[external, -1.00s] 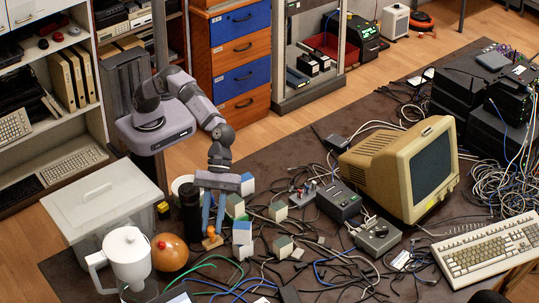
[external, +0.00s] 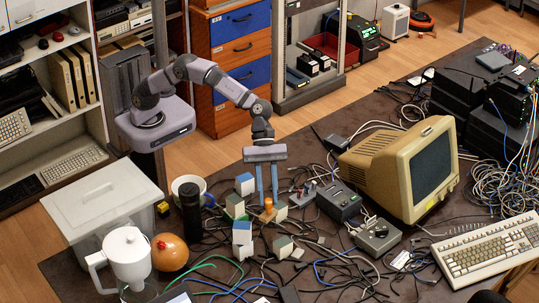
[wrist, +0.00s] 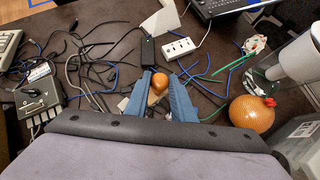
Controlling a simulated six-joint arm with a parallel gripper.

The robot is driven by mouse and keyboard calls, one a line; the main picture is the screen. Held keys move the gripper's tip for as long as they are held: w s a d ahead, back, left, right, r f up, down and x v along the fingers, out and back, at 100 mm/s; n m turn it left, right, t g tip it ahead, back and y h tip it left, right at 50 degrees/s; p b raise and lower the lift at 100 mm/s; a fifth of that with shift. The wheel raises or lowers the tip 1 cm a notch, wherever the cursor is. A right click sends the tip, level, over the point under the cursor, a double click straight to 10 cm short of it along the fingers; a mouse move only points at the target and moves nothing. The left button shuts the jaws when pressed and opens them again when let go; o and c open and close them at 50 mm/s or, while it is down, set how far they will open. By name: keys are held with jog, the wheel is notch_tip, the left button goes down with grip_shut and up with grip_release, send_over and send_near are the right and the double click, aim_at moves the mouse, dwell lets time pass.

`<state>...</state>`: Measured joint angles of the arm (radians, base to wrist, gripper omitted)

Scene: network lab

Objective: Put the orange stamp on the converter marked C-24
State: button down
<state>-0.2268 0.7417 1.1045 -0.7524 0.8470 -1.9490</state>
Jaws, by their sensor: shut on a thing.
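My gripper (external: 267,196) is shut on the orange stamp (external: 268,204), with blue fingers pointing down on both sides of it. In the wrist view the stamp (wrist: 159,81) shows between the fingertips (wrist: 160,88). In the external view the stamp overlaps a small pale converter (external: 281,212); whether they touch I cannot tell. Other small box-shaped converters with white, blue or green faces stand nearby: one at the back (external: 245,184), one at the left (external: 234,206), a white-and-blue one (external: 242,232) and a greenish one (external: 283,247). Their markings are too small to read.
A black cylinder (external: 191,208), an orange ball-like object (external: 169,252) and a white jug (external: 127,257) stand at the left. A dark box (external: 339,200) and a beige monitor (external: 375,170) stand at the right. Loose cables cover much of the dark mat.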

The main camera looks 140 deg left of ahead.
jog(key=s+a+f+n+t+y+p, duration=0.1)
jog(key=s+a+n+y, duration=0.15)
jog(key=a, duration=0.95)
jog(key=s+a+n+y+p, duration=0.15)
jog(key=s+a, duration=0.25)
jog(key=a, duration=0.9)
jog(key=s+a+f+n+y, duration=0.1)
jog(key=s+a+n+y, duration=0.1)
jog(key=s+a+n, duration=0.2)
jog(key=s+a+f+n+g+y+p, duration=0.1)
jog(key=s+a+n+y, duration=0.2)
jog(key=s+a, duration=0.7)
jog(key=s+a+f+n+g+y, duration=0.1)
jog(key=s+a+n, duration=0.3)
jog(key=a, duration=1.4)
jog(key=shift+s+f+n+y, duration=0.3)
jog(key=shift+s+f+y, duration=0.3)
jog(key=shift+s, duration=1.3)
jog(key=shift+r, duration=0.1)
jog(key=shift+f+b, duration=1.2)
jog(key=shift+f, duration=3.8)
jog(key=shift+f, duration=0.15)
